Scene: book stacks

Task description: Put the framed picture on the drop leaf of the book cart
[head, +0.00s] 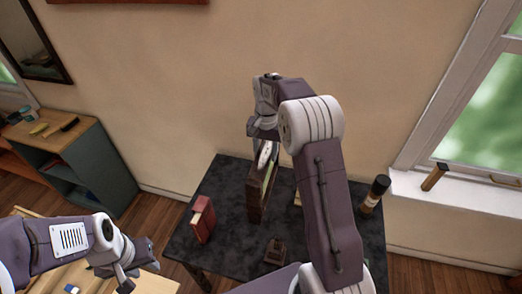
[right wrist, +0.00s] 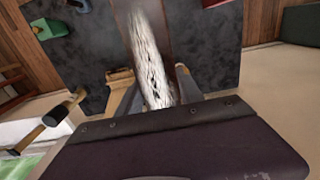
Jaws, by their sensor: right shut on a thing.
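A brown-framed piece (head: 255,196), which looks like the framed picture, is upright and nearly edge-on over the dark table; I cannot tell whether it touches the top. My right gripper (head: 264,142) is above it, shut on its upper part, with a pale rounded patch showing there. In the right wrist view a blurred white, dark-marked face (right wrist: 150,60) lies between the fingers of my right gripper (right wrist: 158,98). My left gripper (head: 134,272) is at the lower left, away from the picture; its jaws are unclear. I cannot make out the book cart's drop leaf for certain.
The dark table (head: 225,250) also bears a red book (head: 202,220), a small brown object (head: 275,252) and a dark jar (head: 374,193). A light wooden surface (head: 150,284) is at lower left. A green shelf (head: 95,165) stands left; a hammer (head: 434,177) lies on the windowsill.

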